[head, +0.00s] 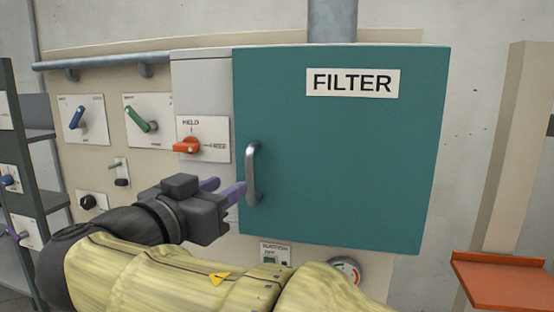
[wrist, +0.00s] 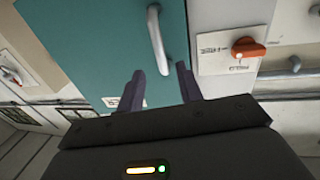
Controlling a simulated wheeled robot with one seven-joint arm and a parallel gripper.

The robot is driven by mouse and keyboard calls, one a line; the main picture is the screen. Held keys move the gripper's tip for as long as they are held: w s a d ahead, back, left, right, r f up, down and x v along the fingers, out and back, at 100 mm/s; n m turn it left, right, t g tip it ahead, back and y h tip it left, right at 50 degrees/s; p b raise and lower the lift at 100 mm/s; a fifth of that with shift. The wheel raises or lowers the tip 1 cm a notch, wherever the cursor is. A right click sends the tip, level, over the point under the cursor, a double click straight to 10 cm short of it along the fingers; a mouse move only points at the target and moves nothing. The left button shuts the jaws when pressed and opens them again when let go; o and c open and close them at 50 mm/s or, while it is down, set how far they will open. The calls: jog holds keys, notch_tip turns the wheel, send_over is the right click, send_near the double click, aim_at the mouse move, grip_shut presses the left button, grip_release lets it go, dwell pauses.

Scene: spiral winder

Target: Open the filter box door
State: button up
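The filter box has a teal door (head: 345,160) with a "FILTER" label (head: 353,83); the door looks shut against the grey box side. A grey vertical bar handle (head: 252,173) sits on the door's left edge. The handle also shows in the wrist view (wrist: 156,38), ahead of the fingers. My gripper (head: 228,190) is just left of the handle's lower part, its purple fingers pointing toward it. In the wrist view my gripper (wrist: 162,80) has its two fingers apart with nothing between them, and the handle lies beyond the tips. Contact with the handle does not show.
An orange switch (head: 187,146) on a white plate is close left of the door. Blue (head: 76,117) and green (head: 140,118) levers are further left. A suction panel (head: 275,254) and a round gauge (head: 346,270) sit below. An orange ledge (head: 500,280) stands at lower right.

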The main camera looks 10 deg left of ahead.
aim_at(247, 174)
jog(key=p+x, duration=0.4)
jog(key=x, duration=0.4)
jog(key=shift+r, duration=0.1)
jog(key=shift+w+d+p, duration=0.1)
jog(key=shift+w+p, duration=0.25)
jog(key=shift+w, duration=0.15)
grip_shut()
